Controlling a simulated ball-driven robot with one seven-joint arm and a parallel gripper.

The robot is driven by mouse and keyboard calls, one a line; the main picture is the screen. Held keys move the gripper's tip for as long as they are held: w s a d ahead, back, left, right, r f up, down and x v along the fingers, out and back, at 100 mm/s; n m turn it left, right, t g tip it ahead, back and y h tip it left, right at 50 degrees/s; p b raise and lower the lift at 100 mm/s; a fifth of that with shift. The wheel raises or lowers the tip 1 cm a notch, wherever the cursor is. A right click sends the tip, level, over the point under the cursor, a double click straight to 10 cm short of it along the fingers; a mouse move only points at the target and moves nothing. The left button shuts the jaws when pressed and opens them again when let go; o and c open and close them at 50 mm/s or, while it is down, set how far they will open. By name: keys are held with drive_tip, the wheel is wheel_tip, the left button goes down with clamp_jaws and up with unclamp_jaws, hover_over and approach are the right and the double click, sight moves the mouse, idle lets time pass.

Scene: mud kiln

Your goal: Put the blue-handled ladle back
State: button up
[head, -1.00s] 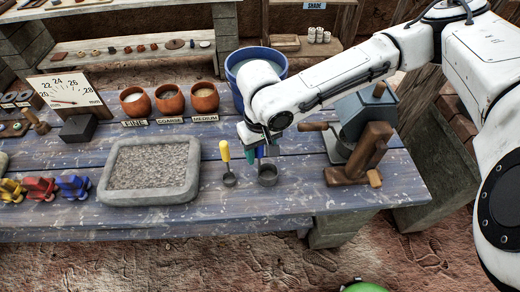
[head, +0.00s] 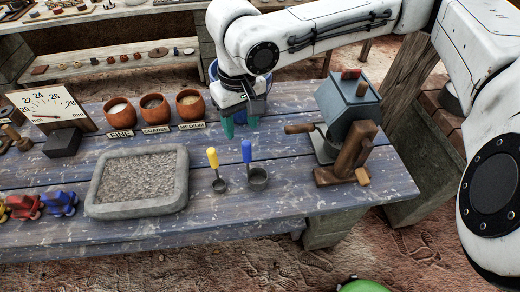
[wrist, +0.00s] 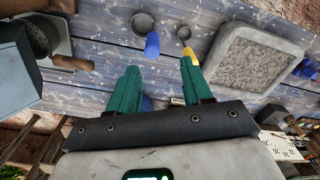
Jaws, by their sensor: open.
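My gripper (head: 240,126) has green fingers, spread and empty, behind and above the blue handle. In the wrist view my gripper (wrist: 160,68) has the blue handle ahead of its fingers, apart from them.
A stone tray of gravel (head: 94,198) lies left of the ladles. A grey box mill (head: 347,105) with wooden handles stands to the right. Clay pots (head: 189,105) with labels are behind. The table front is clear.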

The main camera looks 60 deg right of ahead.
drive_tip(key=w+a+r+n+t+y, duration=0.25)
drive_tip(key=w+a+r, duration=0.2)
drive_tip(key=a, duration=0.25)
drive_tip(key=w+a+r+n+t+y, duration=0.1)
drive_tip(key=w+a+r+t+y, duration=0.15)
drive_tip(key=w+a, duration=0.35)
drive_tip(key=w+a+r+n+t+y, duration=0.2)
drive_tip(key=w+a+r+t, duration=0.15)
drive_tip(key=a, duration=0.45)
drive_tip(key=s+d+f+m+g+h, duration=0.15)
drive_tip(key=s+f, duration=0.35)
drive_tip(key=f, duration=0.6)
drive_tip(key=s+d+f+g+h, duration=0.15)
drive_tip(key=s+f, duration=0.35)
drive_tip(key=f, duration=0.6)
drive_tip(key=s+d+f+g+h, duration=0.1)
drive_tip(key=s+d+f, duration=0.2)
drive_tip(key=s, duration=0.3)
drive_tip(key=s+d+f+g+h, duration=0.2)
drive_tip(key=s+d+f, duration=0.1)
drive_tip(key=s+f, duration=0.2)
drive_tip(key=s+d+f+n+g+h, duration=0.1)
drive_tip(key=s+d+f, duration=0.3)
drive_tip(key=s, duration=0.5)
drive_tip(key=shift+f+g, duration=0.2)
drive_tip(key=shift+g, duration=0.15)
drive_tip(key=shift+d, duration=0.1)
